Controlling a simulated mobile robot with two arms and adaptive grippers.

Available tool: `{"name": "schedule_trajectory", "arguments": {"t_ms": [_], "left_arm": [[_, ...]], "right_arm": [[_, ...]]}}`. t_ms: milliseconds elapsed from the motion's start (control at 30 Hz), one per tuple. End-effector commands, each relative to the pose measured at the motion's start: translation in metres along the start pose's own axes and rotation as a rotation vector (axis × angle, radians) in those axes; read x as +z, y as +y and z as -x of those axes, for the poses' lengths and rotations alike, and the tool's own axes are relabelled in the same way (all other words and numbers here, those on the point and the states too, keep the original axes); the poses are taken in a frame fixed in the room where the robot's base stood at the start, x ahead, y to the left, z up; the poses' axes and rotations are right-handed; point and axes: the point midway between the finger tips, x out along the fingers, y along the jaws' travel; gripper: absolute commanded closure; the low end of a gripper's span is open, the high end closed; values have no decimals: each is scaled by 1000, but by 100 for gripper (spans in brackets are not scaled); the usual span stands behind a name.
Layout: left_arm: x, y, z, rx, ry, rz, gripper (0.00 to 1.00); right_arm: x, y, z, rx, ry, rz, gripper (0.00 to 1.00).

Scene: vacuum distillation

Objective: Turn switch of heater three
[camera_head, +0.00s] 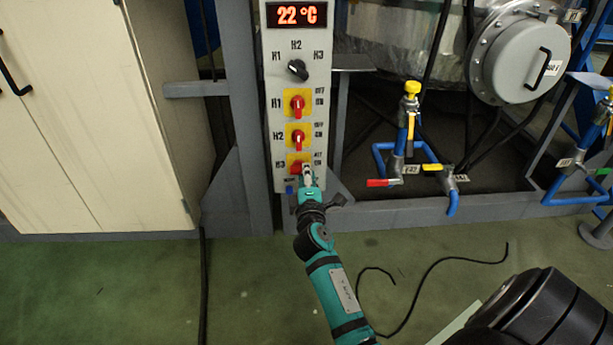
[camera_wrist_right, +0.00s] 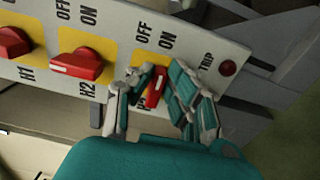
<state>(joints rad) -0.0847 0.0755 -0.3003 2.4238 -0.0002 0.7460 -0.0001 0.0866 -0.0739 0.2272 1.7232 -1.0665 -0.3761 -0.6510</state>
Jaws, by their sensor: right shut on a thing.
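The heater three switch, a red knob on a yellow plate marked H3 (camera_head: 295,166), is the lowest of the three red switches on the grey control panel (camera_head: 282,118). In the right wrist view the red H3 knob (camera_wrist_right: 156,87) sits between the two fingers of my right gripper (camera_wrist_right: 157,92), which is shut on it. The H3 knob stands at a different angle from the H2 knob (camera_wrist_right: 80,64). In the head view my right gripper (camera_head: 306,176) reaches up to the panel and covers part of the switch. My left gripper is not in view.
A TRIP lamp (camera_wrist_right: 228,67) is beside H3. Blue pipes with valves (camera_head: 410,150) stand to the right, a cabinet (camera_head: 95,120) to the left.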

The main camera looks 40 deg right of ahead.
Motion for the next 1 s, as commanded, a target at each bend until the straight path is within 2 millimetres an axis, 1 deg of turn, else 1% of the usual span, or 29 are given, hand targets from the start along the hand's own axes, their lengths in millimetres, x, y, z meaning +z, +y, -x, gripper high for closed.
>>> {"name": "schedule_trajectory", "arguments": {"t_ms": [200,567,600,767,1000], "left_arm": [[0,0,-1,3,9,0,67],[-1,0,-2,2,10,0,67],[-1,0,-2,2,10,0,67],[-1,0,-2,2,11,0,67],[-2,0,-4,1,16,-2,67]], "right_arm": [[0,-2,0,-3,0,-33,100],[0,-2,0,-4,0,-38,100],[0,-2,0,-4,0,-38,83],[0,-2,0,-3,0,-36,63],[0,-1,0,-1,0,-33,62]]}}
